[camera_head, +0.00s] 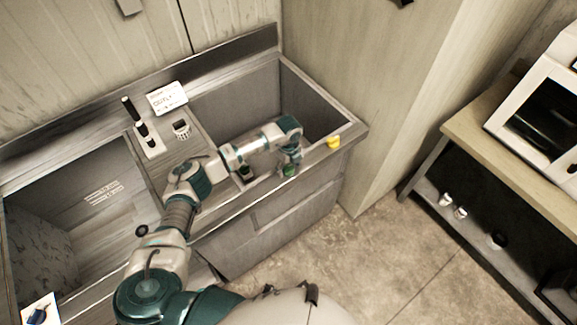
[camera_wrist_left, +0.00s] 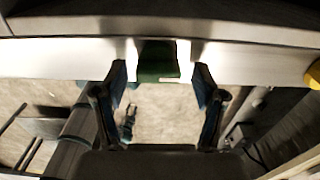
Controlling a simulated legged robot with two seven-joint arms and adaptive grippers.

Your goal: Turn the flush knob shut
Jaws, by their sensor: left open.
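A dark green block-like knob (camera_wrist_left: 158,62) sits on the pale front rail, upper middle of the left wrist view. It may be the flush knob; its turned position cannot be told. In the head view a green piece (camera_head: 289,171) shows at the front rim, partly hidden by my left gripper (camera_head: 290,160). My left gripper is open, and in the left wrist view its fingertips (camera_wrist_left: 159,76) lie either side of the green knob with gaps; contact cannot be seen. A yellow knob (camera_head: 333,142) sits on the rim to the right; it also shows in the left wrist view (camera_wrist_left: 314,74). My right gripper is not seen.
The grey counter holds two open basins (camera_head: 235,105). Between them stand a white sign (camera_head: 167,98), a holder with black-handled tools (camera_head: 148,138) and a small white basket (camera_head: 181,129). A dark green item (camera_head: 245,173) is near the rim. A wooden shelf unit (camera_head: 487,125) stands at right; the floor between is clear.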

